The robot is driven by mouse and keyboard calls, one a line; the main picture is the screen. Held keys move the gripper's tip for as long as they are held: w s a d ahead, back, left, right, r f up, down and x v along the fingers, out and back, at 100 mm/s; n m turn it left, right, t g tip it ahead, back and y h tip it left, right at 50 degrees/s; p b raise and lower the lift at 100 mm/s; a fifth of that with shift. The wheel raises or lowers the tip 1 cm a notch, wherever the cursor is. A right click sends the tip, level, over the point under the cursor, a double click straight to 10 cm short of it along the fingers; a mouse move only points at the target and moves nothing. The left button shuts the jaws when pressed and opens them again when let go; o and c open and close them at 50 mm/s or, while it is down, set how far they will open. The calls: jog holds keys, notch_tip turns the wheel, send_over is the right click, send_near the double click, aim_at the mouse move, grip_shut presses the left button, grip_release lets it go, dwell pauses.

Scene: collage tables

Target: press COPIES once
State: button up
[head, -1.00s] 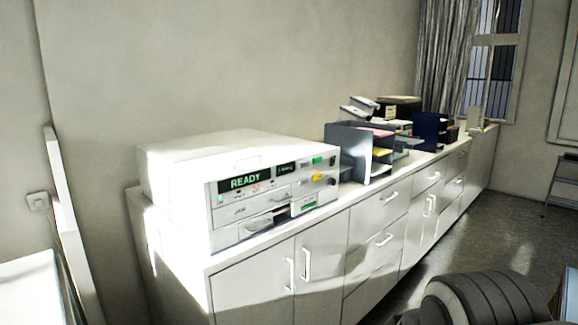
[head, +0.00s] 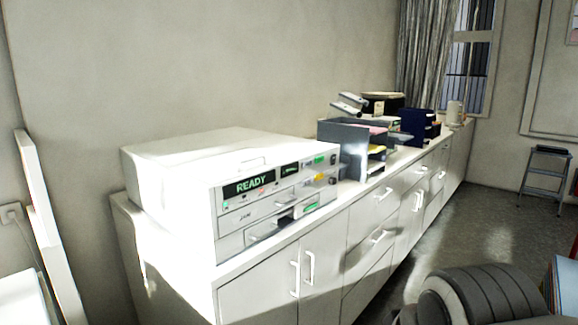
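A white copier (head: 200,165) stands on the near end of a long white cabinet run. Its front panel carries a dark display (head: 249,185) reading READY and a smaller display (head: 290,170) beside it. Small coloured buttons, among them a green one (head: 319,160) and a yellow one (head: 320,177), sit to the right of the displays. The label COPIES cannot be read at this size. A drawer front marked JAM (head: 246,217) lies below the READY display. My gripper is not in view; a dark ribbed part of my own arm seems to show at the bottom right.
The white cabinets (head: 330,262) run back along the wall. A grey paper tray (head: 343,135) with coloured sheets stands right of the copier, with dark organisers (head: 416,124) beyond. Open floor (head: 475,225) lies to the right, with a step stool (head: 546,180) at the back.

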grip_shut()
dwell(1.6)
